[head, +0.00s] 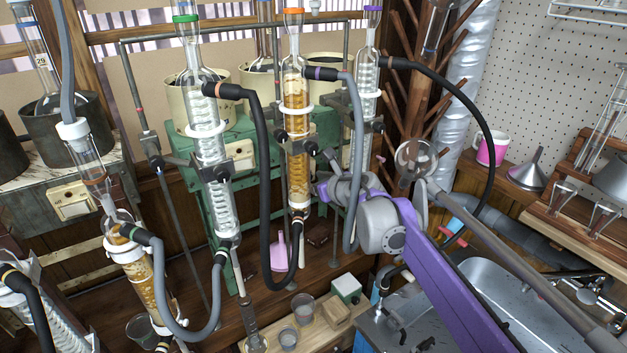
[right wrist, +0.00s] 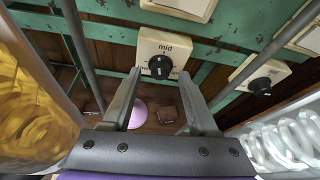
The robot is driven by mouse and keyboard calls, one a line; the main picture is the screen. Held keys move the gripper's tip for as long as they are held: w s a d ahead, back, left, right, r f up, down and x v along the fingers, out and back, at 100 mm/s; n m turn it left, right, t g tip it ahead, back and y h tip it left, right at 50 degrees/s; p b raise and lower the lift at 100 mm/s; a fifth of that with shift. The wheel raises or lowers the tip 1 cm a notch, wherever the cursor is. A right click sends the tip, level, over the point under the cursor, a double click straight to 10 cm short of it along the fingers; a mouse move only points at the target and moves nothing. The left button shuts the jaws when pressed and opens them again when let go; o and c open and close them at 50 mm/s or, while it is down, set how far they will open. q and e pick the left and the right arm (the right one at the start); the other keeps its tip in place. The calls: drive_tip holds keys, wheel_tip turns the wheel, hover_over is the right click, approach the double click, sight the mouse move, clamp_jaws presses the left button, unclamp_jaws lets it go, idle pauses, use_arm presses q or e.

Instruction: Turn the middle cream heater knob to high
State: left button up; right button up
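The middle cream heater box (right wrist: 178,48) is marked "mid" and shows at the top centre of the right wrist view. Its round black knob (right wrist: 160,67) faces me; a small pale mark is on it, but its exact direction is hard to read. My right gripper (right wrist: 159,78) is open, with one finger on each side of the knob in the picture. I cannot tell whether the fingers touch it. In the head view my right gripper (head: 328,186) reaches in among the condensers from the right, and the middle knob is hidden there. My left gripper is not in view.
An amber condenser (right wrist: 35,95) is close on the left of my right gripper and a clear coiled one (right wrist: 280,135) on the right. Another cream box with a black knob (right wrist: 260,84) sits farther right. Green frame bars (right wrist: 225,45) and grey rods surround the space.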

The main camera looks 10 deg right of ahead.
clamp_jaws()
drive_tip(key=m+y, duration=0.2)
drive_tip(key=m, duration=0.1)
drive_tip(key=shift+d+g+p, duration=0.2)
drive_tip(key=shift+g+p, duration=0.1)
drive_tip(key=shift+g, duration=0.1)
drive_tip(key=shift+o, duration=0.7)
unclamp_jaws()
drive_tip(key=v, duration=1)
drive_tip(key=shift+s, duration=0.3)
